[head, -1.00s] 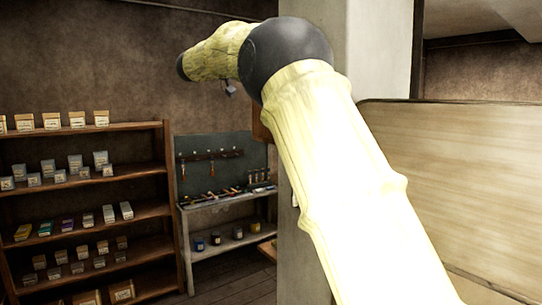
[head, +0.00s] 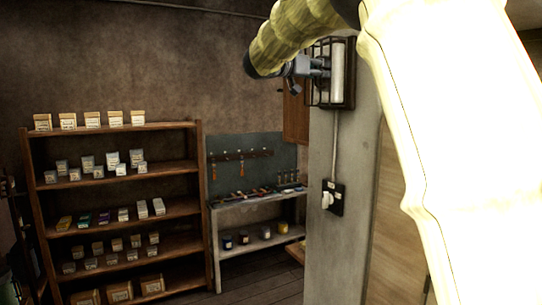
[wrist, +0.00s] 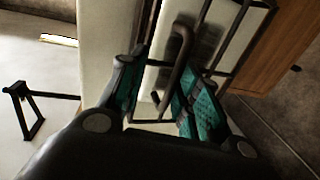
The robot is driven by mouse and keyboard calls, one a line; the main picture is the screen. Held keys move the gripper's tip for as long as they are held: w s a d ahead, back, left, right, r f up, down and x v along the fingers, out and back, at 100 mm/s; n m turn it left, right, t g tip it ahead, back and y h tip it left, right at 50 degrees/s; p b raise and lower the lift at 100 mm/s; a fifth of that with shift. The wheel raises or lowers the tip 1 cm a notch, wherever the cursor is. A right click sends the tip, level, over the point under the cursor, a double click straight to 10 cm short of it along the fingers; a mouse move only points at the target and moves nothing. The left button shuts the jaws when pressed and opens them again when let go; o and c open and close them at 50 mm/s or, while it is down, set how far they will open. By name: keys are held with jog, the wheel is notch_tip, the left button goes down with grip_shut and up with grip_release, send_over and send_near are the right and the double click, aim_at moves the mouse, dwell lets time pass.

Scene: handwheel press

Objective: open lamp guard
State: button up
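The lamp guard (head: 349,98) is a dark wire cage around a white tube lamp (head: 338,72), mounted high on the grey pillar. My gripper (head: 322,68) is at the cage's left side in the head view, partly overlapping it. In the wrist view the gripper (wrist: 163,92) is open, its two teal-padded fingers apart. The guard's dark curved handle (wrist: 181,48) shows between and just beyond the fingers. I cannot tell whether either finger touches it. The guard's bars (wrist: 235,45) run behind and to the right of the handle.
A switch box (head: 333,197) with a conduit sits on the pillar (head: 330,255) below the lamp. A wooden cabinet (head: 295,118) hangs beside the pillar. A shelf (head: 125,201) with boxes and a workbench (head: 255,208) stand at the back left.

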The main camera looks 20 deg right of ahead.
jog(key=b+v, duration=0.5)
jog(key=v, duration=0.5)
jog(key=w+f+n+t+b, duration=0.1)
jog(key=w+f, duration=0.4)
jog(key=f, duration=0.8)
jog(key=w+f+n+t+b, duration=0.1)
jog(key=w+f+n+t, duration=0.2)
jog(key=f, duration=1)
jog(key=shift+w+a+f+n+y, duration=0.35)
jog(key=shift+w+n, duration=0.15)
jog(key=shift+w, duration=0.5)
jog(key=shift+f, duration=0.1)
